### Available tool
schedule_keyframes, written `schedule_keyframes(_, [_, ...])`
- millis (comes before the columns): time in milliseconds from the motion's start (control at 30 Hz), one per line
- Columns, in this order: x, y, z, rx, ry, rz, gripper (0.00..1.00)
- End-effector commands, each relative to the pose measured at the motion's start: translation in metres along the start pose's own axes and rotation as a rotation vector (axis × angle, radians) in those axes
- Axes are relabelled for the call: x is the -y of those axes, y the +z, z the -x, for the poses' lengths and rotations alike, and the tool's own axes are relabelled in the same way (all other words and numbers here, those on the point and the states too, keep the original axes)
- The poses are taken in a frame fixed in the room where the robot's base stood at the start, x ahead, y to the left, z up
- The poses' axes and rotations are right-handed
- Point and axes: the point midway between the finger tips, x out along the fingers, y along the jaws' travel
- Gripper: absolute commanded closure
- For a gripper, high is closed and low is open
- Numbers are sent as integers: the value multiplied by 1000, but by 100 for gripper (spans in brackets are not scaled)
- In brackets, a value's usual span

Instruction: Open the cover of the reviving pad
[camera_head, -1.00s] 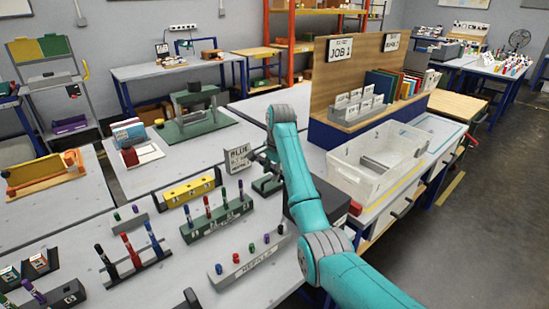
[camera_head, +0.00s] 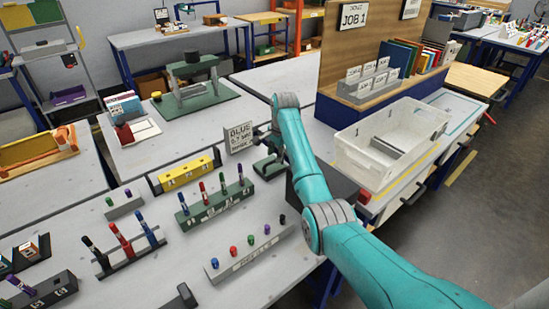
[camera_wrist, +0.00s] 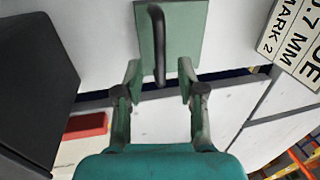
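No label for the reviving pad is readable, so I cannot say for sure which thing it is. In the wrist view a green plate (camera_wrist: 184,32) with a dark upright bar or handle (camera_wrist: 158,50) lies ahead of my gripper (camera_wrist: 161,74). My gripper's two fingers are apart, with the bar appearing between their tips; I cannot tell whether they touch it. In the head view a small green piece (camera_head: 268,169) stands beside the BLUE sign (camera_head: 239,137), partly hidden by my arm. No cover stands visibly raised there.
A dark box (camera_wrist: 32,85) fills the left of the wrist view. The green pen rack (camera_head: 215,207), yellow block (camera_head: 186,174) and grey holder (camera_head: 250,253) stand on the table. A clear bin (camera_head: 390,147) is right of my arm. Bare tabletop lies between the racks.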

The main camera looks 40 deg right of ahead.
Motion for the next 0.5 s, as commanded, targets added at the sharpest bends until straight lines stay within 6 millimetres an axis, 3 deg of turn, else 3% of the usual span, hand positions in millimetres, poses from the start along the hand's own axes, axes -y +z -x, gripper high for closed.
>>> schedule_keyframes(200, [0, 0, -20, 0, 0, 0, 61])
schedule_keyframes(500, [0, 0, -24, 0, -1, 0, 61])
